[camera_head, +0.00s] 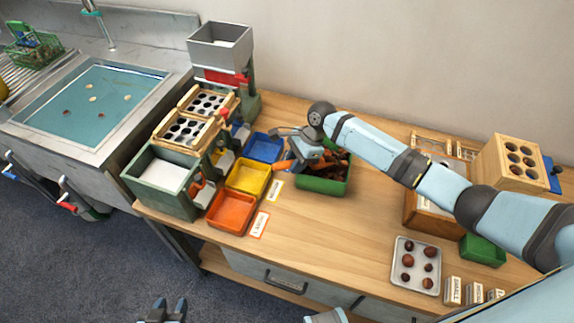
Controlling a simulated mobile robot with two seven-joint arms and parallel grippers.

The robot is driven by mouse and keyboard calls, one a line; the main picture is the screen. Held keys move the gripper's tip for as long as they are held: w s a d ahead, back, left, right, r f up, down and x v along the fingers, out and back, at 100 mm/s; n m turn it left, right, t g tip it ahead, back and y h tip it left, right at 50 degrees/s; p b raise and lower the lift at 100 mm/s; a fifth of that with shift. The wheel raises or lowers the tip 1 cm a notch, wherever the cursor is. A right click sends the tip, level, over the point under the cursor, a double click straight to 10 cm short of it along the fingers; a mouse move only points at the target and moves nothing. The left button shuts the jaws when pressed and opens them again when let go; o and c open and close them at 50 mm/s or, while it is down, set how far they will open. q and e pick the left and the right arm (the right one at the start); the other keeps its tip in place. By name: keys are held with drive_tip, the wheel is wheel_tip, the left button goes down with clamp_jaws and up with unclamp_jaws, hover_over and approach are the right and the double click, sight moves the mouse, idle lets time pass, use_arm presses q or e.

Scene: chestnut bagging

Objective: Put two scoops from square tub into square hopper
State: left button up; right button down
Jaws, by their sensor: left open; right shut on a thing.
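The green square tub (322,186) stands on the wooden counter with dark brown chestnuts in it. My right gripper (296,160) is over the tub's left side, shut on an orange tool (284,166) that looks like the scoop. Most of the tool is hidden by the gripper, so I cannot tell whether it holds chestnuts. The grey square hopper (220,42) stands at the back left on a green stand with a red part below it. My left gripper (166,312) is open and empty at the bottom edge, low in front of the counter.
Blue (263,148), yellow (249,177) and orange (232,212) trays lie left of the tub. Wooden hole-boards (187,131) and a green box (160,182) stand further left. A metal tray (416,266) with several chestnuts lies at right. A water-filled sink (90,100) is far left.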

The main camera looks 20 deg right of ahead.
drive_tip(key=shift+w+d+f+h+b, duration=0.1)
drive_tip(key=shift+d+f+h+b, duration=0.3)
drive_tip(key=shift+d+f, duration=0.3)
drive_tip(key=shift+d+r+p, duration=0.1)
drive_tip(key=shift+r+p, duration=0.55)
drive_tip(key=shift+p, duration=0.5)
drive_tip(key=p, duration=0.1)
drive_tip(key=d+h+p, duration=0.1)
drive_tip(key=shift+f+h+p, duration=0.25)
drive_tip(key=shift+h+p, duration=0.05)
drive_tip(key=shift+d+p, duration=0.1)
drive_tip(key=shift+p, duration=0.35)
drive_tip(key=shift+h+p, duration=0.4)
drive_tip(key=shift+p, duration=0.1)
drive_tip(key=shift+r+h+p, duration=0.25)
drive_tip(key=shift+h+p, duration=0.05)
drive_tip(key=shift+p, duration=0.55)
drive_tip(key=r+p, duration=0.1)
drive_tip(key=p, duration=0.1)
drive_tip(key=a+r+h+p, duration=0.1)
drive_tip(key=p, duration=0.1)
drive_tip(key=shift+a+r+t+p, duration=0.2)
drive_tip(key=shift+r+t+p, duration=0.1)
drive_tip(key=shift+p, duration=0.05)
drive_tip(key=shift+a+r+h+p, duration=0.2)
drive_tip(key=shift+r+h+p, duration=0.2)
drive_tip(key=shift+p, duration=0.25)
drive_tip(key=shift+a+r, duration=0.1)
drive_tip(key=shift+w, duration=0.1)
drive_tip(key=shift+a, duration=0.1)
